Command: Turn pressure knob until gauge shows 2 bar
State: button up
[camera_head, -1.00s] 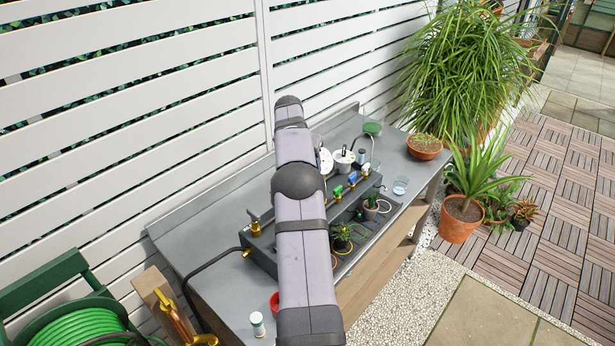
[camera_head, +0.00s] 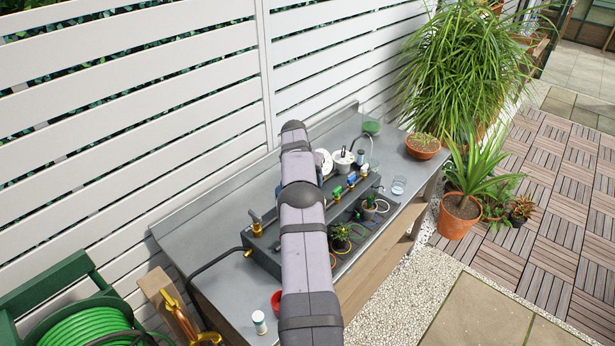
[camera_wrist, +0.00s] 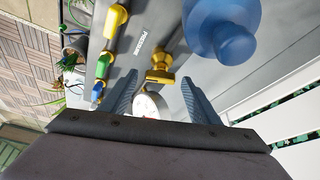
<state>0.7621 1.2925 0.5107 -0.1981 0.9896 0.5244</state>
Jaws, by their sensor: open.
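The bench manifold (camera_head: 262,262) is partly hidden behind my arm in the head view. In the wrist view, my open gripper (camera_wrist: 160,92) has its two grey-blue fingers on either side of a white round gauge (camera_wrist: 148,104) and below a brass fitting (camera_wrist: 160,76). Nothing is held. A small label reading PRESSURE (camera_wrist: 152,40) lies beside the fitting. A large blue knob-like part (camera_wrist: 222,32) is at upper right, outside the fingers. I cannot tell for sure which part is the pressure knob. The gauge also shows as a white disc in the head view (camera_head: 325,162); its reading is not legible.
Coloured valve handles (camera_wrist: 104,65) run in a row left of my gripper. A white pot (camera_head: 343,161), small potted plants (camera_head: 340,235) and a clear cup (camera_head: 398,186) stand on the bench. A slatted white fence (camera_head: 130,130) runs behind. A black hose (camera_head: 212,265) leaves the left end.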

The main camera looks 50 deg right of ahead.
jog(key=c, duration=1.1)
jog(key=shift+o, duration=0.2)
jog(key=shift+n+b, duration=0.35)
jog(key=shift+n, duration=0.05)
jog(key=shift+s+f+n+t+b, duration=0.1)
jog(key=shift+n+t+b, duration=0.3)
jog(key=shift+n, duration=0.2)
jog(key=shift+d+n+t+y, duration=0.15)
jog(key=shift+n+t+y, duration=0.25)
jog(key=shift+n, duration=0.8)
jog(key=shift+s+n+t+y+p, duration=0.1)
jog(key=shift+n+t+y+p, duration=0.35)
jog(key=shift+n, duration=1.75)
jog(key=shift+y, duration=0.35)
